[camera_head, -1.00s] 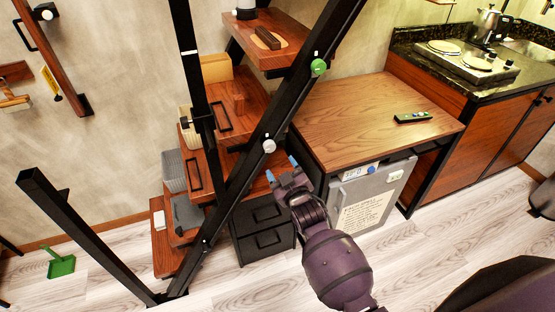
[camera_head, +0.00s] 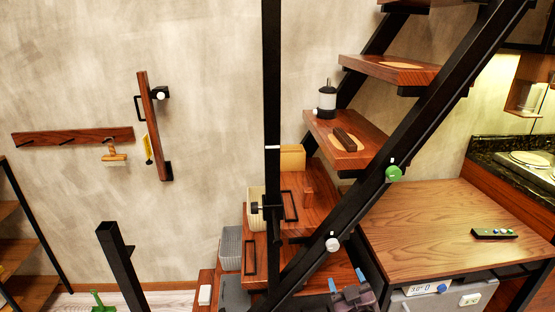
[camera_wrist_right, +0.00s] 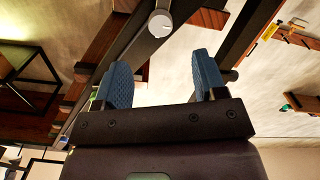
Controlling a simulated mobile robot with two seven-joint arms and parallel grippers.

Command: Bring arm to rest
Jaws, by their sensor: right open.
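My right gripper (camera_head: 346,281) shows at the bottom edge of the head view, just below the white knob (camera_head: 332,244) on the black stair beam. Its blue fingertips point up and stand apart. In the right wrist view, my right gripper (camera_wrist_right: 162,78) has two blue ribbed fingers with a clear gap and nothing between them. The white knob (camera_wrist_right: 160,25) shows beyond the fingers there, apart from them in the picture. Most of my right arm is below the head view. My left gripper is in neither view.
The sloping black beam (camera_head: 415,125) carries a green knob (camera_head: 394,174) and wooden steps. A wooden counter (camera_head: 440,225) with a remote (camera_head: 494,233) stands to the right. A black post (camera_head: 120,265) stands at left.

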